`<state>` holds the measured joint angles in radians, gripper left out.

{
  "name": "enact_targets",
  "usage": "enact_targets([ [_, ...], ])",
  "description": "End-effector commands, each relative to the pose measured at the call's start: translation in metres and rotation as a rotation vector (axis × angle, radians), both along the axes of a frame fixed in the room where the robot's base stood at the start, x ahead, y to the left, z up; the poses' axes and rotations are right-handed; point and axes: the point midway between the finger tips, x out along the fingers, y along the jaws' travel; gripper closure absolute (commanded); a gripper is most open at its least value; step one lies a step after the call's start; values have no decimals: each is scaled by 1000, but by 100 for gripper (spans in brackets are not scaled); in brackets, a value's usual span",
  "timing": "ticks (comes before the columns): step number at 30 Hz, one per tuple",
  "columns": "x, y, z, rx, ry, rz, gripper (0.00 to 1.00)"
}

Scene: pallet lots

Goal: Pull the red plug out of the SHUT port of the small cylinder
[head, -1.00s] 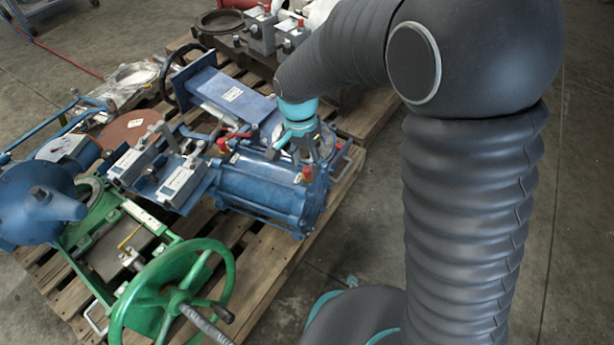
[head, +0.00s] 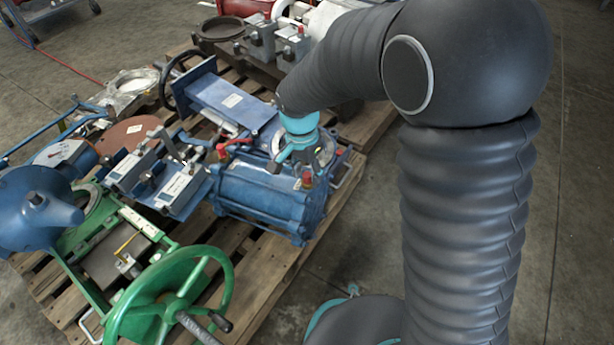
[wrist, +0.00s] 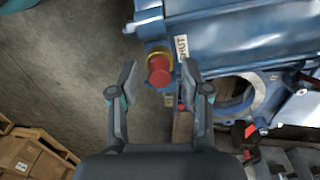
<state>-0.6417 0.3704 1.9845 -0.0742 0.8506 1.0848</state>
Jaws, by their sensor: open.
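The small cylinder (head: 268,200) is a blue ribbed actuator on the pallet, and its blue body also shows at the top of the wrist view (wrist: 235,38). A red plug (wrist: 159,72) sits in a brass-coloured collar beside the SHUT label (wrist: 182,47). In the head view the red plug (head: 307,180) shows at the cylinder's right end. My gripper (wrist: 160,80) is open, with one finger on each side of the plug in the picture. I see no finger touching it. In the head view the fingers (head: 311,168) are dark and partly hidden against the cylinder.
A wooden pallet (head: 262,268) carries the equipment. A green handwheel (head: 176,297) stands front left, and a blue rectangular housing (head: 228,102) lies behind the cylinder. Bare concrete floor (head: 345,262) lies to the right of the pallet. Cardboard boxes (wrist: 30,155) show low left in the wrist view.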

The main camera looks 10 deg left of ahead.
Motion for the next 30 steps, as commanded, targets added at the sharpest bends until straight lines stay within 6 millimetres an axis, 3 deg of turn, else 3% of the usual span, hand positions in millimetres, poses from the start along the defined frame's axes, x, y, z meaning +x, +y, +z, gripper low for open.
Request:
enact_targets([
  [22, 0, 0, 0, 0, 0, 0, 52],
  [28, 0, 0, 0, 0, 0, 0, 100],
  [30, 0, 0, 0, 0, 0, 0, 100],
])
